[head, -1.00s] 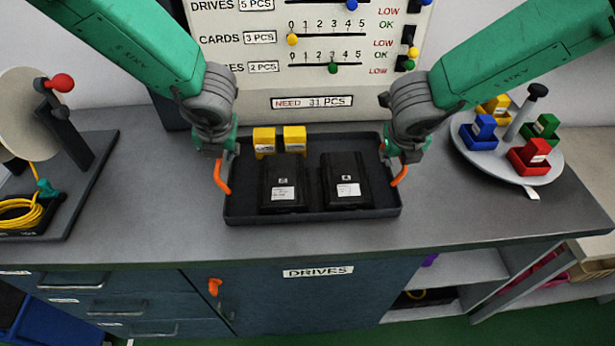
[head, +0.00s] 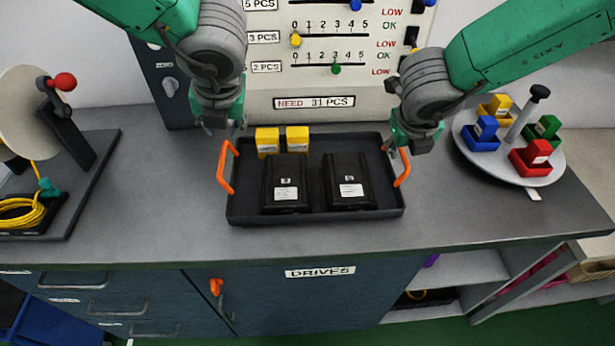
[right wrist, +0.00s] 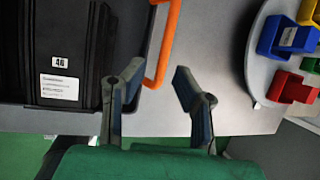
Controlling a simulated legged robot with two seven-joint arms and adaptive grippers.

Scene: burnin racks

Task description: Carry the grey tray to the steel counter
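The dark grey tray (head: 315,217) lies flat on a grey countertop (head: 150,222). My right gripper (head: 408,148) is beside the top of the right handle. In the right wrist view its fingers (right wrist: 160,82) are open, with the handle's end close to them.
A round turntable (head: 515,165) with coloured blocks stands to the right. A stand with a red knob (head: 62,82) and a yellow cable coil is at the left. A count board (head: 330,60) stands behind the tray. Bare countertop lies on both sides of the tray.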

